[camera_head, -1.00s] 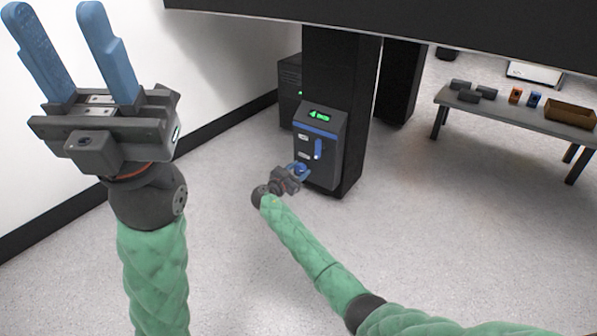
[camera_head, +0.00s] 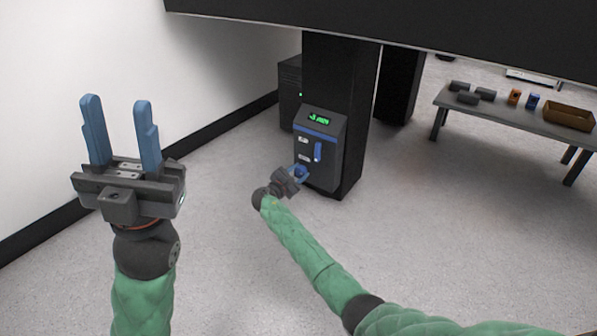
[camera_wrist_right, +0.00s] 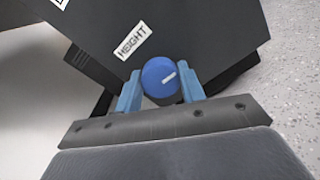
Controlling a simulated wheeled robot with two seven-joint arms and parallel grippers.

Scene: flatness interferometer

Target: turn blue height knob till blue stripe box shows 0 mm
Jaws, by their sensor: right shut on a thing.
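The blue stripe box (camera_head: 314,163) is a dark box with a blue stripe, mounted on a black column. Its green display (camera_head: 320,120) is lit, but the digits are too small to read. My right gripper is shut on the knob; in the head view the gripper (camera_head: 297,173) is at the box's lower front. My left gripper (camera_head: 120,130) is open and empty, at the left, away from the box.
A blue lever-like handle (camera_head: 317,152) stands on the box's front, just above the right gripper. A large black slab (camera_head: 400,28) spans overhead. A bench (camera_head: 500,115) with small blocks and a brown tray (camera_head: 569,116) stands at the right. The floor between is clear.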

